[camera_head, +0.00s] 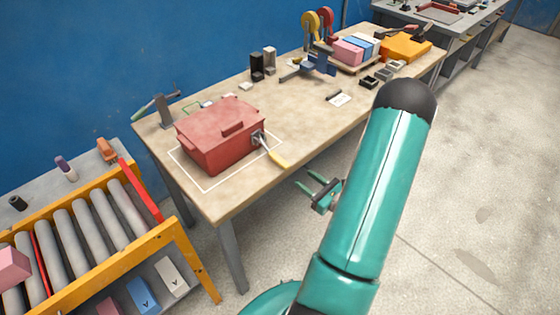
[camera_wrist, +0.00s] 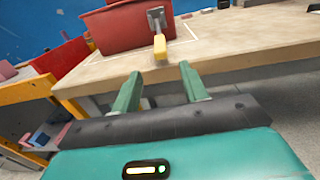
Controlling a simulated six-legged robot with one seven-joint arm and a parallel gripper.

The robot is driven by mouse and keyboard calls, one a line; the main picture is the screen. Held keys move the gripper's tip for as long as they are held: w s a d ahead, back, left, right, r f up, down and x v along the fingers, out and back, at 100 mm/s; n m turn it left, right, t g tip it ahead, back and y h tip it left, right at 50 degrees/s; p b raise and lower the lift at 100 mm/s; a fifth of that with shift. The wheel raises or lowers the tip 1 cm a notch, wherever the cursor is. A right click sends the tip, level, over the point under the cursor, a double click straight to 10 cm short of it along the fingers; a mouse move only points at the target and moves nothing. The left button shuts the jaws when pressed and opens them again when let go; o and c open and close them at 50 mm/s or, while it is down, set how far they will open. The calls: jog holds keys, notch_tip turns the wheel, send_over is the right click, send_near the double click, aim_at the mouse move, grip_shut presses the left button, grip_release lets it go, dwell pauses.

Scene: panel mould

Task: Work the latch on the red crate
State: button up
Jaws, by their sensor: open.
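The red crate (camera_head: 222,139) stands on the wooden workbench, inside a white outline, with its lid down. It also shows at the top of the wrist view (camera_wrist: 118,30). On its right-hand side is a metal latch (camera_head: 258,138) with a yellow-ended handle (camera_head: 277,157) that slants down and outward. In the wrist view the latch (camera_wrist: 156,19) and its yellow handle end (camera_wrist: 160,46) lie ahead of my fingers. My gripper (camera_head: 316,187) is open and empty, off the bench's front edge and apart from the handle. In the wrist view its green fingers (camera_wrist: 158,85) point toward the bench.
The workbench (camera_head: 235,190) has its front edge between my gripper and the crate. A yellow-framed roller stand (camera_head: 180,240) is at lower left. Clamps (camera_head: 318,62) and coloured blocks (camera_head: 350,50) sit farther back. The floor (camera_head: 460,200) at right is clear.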

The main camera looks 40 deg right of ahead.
aim_at(272, 155)
jog(key=w, duration=1.2)
jog(key=shift+a, duration=0.3)
jog(key=shift+c, duration=0.2)
grip_shut()
